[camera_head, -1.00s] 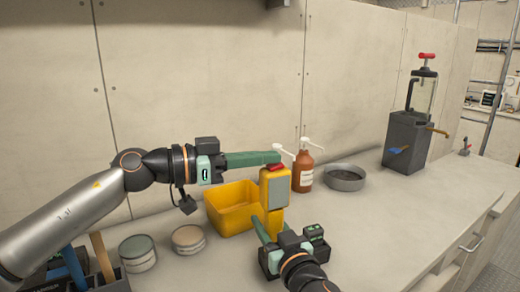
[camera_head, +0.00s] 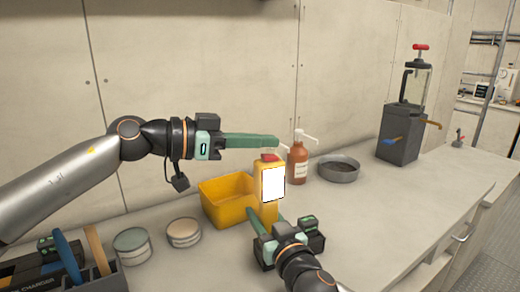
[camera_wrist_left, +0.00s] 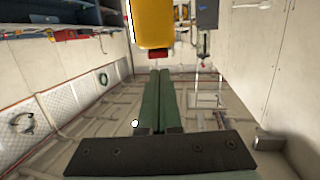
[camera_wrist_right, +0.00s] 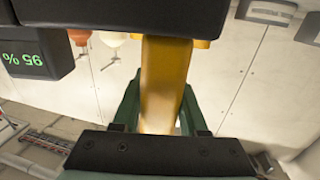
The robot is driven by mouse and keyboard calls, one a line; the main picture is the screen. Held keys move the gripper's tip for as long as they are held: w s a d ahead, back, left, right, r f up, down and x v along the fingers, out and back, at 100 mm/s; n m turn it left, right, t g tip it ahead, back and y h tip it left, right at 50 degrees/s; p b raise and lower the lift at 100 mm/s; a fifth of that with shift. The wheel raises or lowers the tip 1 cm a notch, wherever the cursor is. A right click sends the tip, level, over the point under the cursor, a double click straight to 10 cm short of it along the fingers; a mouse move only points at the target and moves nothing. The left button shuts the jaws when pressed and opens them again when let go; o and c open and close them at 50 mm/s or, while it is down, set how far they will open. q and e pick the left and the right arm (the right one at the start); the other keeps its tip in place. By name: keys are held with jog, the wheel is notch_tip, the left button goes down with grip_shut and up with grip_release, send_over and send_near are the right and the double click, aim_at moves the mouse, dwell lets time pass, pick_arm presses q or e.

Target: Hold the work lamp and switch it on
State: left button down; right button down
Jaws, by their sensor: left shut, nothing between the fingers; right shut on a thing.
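The yellow work lamp (camera_head: 268,208) stands upright in the head view, and its front panel (camera_head: 273,184) glows bright white. A red switch (camera_head: 270,157) sits on its top. My right gripper (camera_head: 262,226) is shut around the lamp's lower part, which also shows between its fingers in the right wrist view (camera_wrist_right: 163,85). My left gripper (camera_head: 277,142) is shut and empty, a little above the red switch. In the left wrist view, the closed fingers (camera_wrist_left: 159,75) are near the yellow lamp body (camera_wrist_left: 153,22) and the red switch (camera_wrist_left: 158,53), with a small gap visible.
A brown pump bottle (camera_head: 298,165), a grey dish (camera_head: 338,170) and a dark pump unit (camera_head: 398,135) are further right. Two round tins (camera_head: 132,243) and a tool box (camera_head: 75,280) are at left.

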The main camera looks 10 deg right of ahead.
pick_arm(q)
jog(key=shift+d+r, duration=0.2)
jog(key=shift+r, duration=0.9)
jog(key=s+a+r, duration=0.1)
jog(key=a+r, duration=0.3)
jog(key=a, duration=0.5)
jog(key=shift+s, duration=0.25)
jog(key=shift+r, duration=0.1)
pick_arm(e)
jog(key=shift+c, duration=1.8)
grip_release()
